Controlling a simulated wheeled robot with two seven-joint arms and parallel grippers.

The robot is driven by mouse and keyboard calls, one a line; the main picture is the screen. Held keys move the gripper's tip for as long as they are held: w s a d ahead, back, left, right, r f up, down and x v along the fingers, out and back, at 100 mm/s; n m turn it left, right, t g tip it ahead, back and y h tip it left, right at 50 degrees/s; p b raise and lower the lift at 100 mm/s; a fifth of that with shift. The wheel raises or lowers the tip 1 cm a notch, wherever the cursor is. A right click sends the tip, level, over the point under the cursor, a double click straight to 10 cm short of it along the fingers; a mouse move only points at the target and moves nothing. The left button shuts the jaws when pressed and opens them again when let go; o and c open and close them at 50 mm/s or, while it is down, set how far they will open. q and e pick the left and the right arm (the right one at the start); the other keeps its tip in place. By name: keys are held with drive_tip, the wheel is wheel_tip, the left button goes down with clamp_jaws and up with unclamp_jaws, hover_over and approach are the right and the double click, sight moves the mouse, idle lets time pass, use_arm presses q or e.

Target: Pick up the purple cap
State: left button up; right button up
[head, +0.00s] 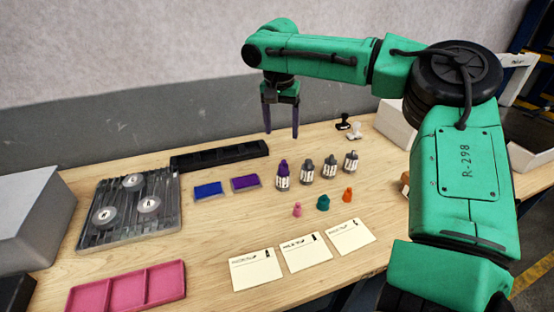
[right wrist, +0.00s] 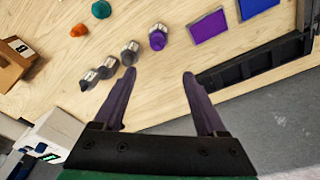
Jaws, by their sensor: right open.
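The purple cap (head: 283,166) sits on top of an upright labelled bottle (head: 282,184), the leftmost in a row of bottles. In the right wrist view the purple cap (right wrist: 157,40) shows ahead of the fingertips, close to midway between them. My right gripper (head: 281,134) is open and empty, pointing down above and behind the bottle, apart from it. Its two fingers also show in the right wrist view (right wrist: 160,73). My left gripper is not in view.
Other grey bottles (head: 330,167) stand just right. Loose pink (head: 297,209), teal (head: 323,203) and orange (head: 347,195) caps stand in front. Blue (head: 208,190) and purple (head: 245,183) pads lie left, a black tray (head: 220,156) behind. White cards (head: 306,252) lie near the front.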

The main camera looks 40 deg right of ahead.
drive_tip(key=p, duration=0.1)
hover_over(284, 161)
drive_tip(key=s, duration=0.1)
drive_tip(key=f, duration=0.5)
drive_tip(key=shift+a+f, duration=0.1)
drive_tip(key=shift+a, duration=0.1)
drive_tip(key=f, duration=0.2)
drive_tip(key=f+p, duration=0.1)
drive_tip(key=f, duration=0.1)
drive_tip(key=w+f+p, duration=0.1)
drive_tip(key=f, duration=0.1)
drive_tip(key=shift+w+d+f, duration=0.1)
drive_tip(key=shift+d+f, duration=0.15)
drive_tip(key=shift+f, duration=0.25)
drive_tip(key=shift+c, duration=1.2)
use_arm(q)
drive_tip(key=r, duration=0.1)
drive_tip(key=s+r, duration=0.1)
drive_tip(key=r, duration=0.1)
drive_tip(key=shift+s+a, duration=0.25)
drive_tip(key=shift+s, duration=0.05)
use_arm(e)
clamp_jaws()
